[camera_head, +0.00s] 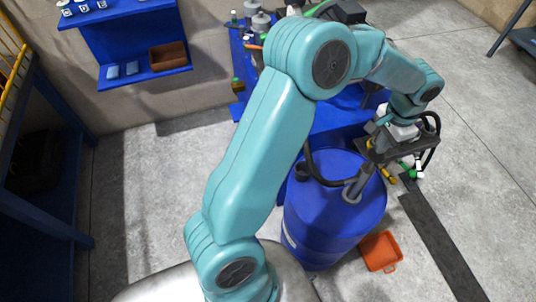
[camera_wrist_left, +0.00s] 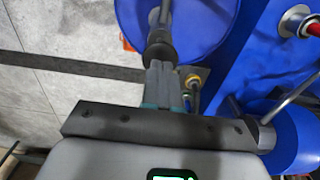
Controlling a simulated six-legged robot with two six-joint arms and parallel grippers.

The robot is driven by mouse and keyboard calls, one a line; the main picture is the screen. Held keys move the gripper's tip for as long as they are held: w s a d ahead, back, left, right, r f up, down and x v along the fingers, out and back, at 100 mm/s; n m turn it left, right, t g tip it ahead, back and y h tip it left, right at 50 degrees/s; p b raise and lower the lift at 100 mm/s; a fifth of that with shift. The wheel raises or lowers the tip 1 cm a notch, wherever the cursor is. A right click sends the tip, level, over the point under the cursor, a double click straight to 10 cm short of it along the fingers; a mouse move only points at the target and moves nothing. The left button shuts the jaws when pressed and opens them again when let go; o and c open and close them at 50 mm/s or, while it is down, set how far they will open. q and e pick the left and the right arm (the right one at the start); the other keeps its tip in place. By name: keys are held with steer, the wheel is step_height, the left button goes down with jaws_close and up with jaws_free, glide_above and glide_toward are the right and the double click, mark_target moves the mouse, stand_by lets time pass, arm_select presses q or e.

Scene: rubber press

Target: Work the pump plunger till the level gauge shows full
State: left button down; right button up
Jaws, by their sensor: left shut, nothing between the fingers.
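A blue drum (camera_head: 325,215) stands on the floor right of centre in the head view. A grey pump shaft (camera_head: 354,186) rises from its lid, with a black hose beside it. My left gripper (camera_head: 371,156) is above the drum's right side, close to the pump top. In the left wrist view my left gripper (camera_wrist_left: 161,70) is shut with nothing between its fingers. Its tips are at a dark knob (camera_wrist_left: 159,47) in front of the drum lid (camera_wrist_left: 205,22); I cannot tell whether they touch. I cannot make out a level gauge. My right gripper is not in view.
A blue bench (camera_head: 340,118) with bottles and fittings stands behind the drum. An orange tray (camera_head: 380,250) lies on the floor right of it. A dark strip (camera_head: 440,245) crosses the floor. A blue wall shelf (camera_head: 135,75) is at upper left. Floor left of the drum is clear.

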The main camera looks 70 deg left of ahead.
arm_select(q)
steer(key=shift+r, duration=0.1)
step_height(320, 180, up, 6)
steer(key=p, duration=0.4)
stand_by(0.4)
steer(key=s+d+f+h, duration=0.2)
steer(key=s+d+f, duration=0.3)
steer(key=f, duration=0.4)
steer(key=s+d+f+h, duration=0.1)
steer(key=s+d+f, duration=0.1)
steer(key=d+f, duration=0.7)
steer(key=s+d+f+n, duration=0.1)
steer(key=s+f, duration=0.1)
steer(key=s, duration=0.2)
steer(key=s+d+f+n, duration=0.1)
steer(key=s+d+f, duration=0.1)
steer(key=s, duration=0.3)
steer(key=s+d+f+n+h, duration=0.1)
steer(key=s+f, duration=0.3)
steer(key=s, duration=0.1)
steer(key=shift+d+f+b, duration=0.2)
steer(key=shift+d+b, duration=0.15)
steer(key=shift+b, duration=0.1)
